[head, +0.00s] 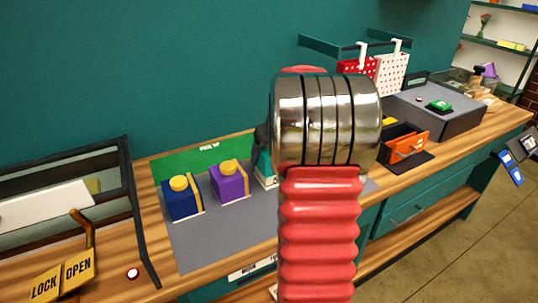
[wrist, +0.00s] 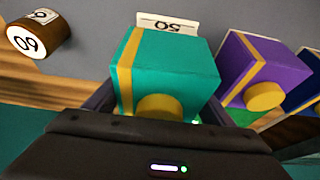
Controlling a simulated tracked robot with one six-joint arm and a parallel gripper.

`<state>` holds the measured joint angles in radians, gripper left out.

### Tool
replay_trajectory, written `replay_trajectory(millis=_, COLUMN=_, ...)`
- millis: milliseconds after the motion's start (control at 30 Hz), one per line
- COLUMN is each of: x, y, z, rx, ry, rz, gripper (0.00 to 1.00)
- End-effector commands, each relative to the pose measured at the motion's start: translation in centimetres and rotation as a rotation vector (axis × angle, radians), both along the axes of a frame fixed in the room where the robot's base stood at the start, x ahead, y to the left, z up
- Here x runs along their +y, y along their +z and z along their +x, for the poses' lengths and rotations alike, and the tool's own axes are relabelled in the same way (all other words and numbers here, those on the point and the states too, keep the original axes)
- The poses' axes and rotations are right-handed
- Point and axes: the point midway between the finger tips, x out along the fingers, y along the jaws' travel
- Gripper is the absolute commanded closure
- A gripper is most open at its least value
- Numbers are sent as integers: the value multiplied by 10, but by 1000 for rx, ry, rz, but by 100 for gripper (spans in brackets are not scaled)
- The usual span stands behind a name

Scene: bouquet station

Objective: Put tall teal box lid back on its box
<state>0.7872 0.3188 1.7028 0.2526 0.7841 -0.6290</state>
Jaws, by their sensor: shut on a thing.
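The teal box (wrist: 165,50) with a gold stripe fills the middle of the wrist view. Its lid (wrist: 197,98) has a round yellow knob (wrist: 160,106) and is at the end nearest my gripper. My gripper (wrist: 160,118) is shut on the lid, with dark fingers on either side of it. Lid and box look in line, but I cannot tell whether the lid rests fully on the box. In the head view only a sliver of the teal box (head: 266,170) shows at the left of my arm, which hides the rest.
A purple box (head: 229,184) and a blue box (head: 181,201), both with yellow knobs, stand on the grey mat (head: 215,240) to the left. A small label (wrist: 168,25) and a wooden cylinder (wrist: 38,38) are close by. An orange box (head: 408,148) is right of my arm.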

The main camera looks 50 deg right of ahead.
Motion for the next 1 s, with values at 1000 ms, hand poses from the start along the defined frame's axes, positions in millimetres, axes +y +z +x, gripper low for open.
replay_trajectory(millis=1000, x=0, y=-8, z=-1, rx=0, ry=-1, rz=0, gripper=46)
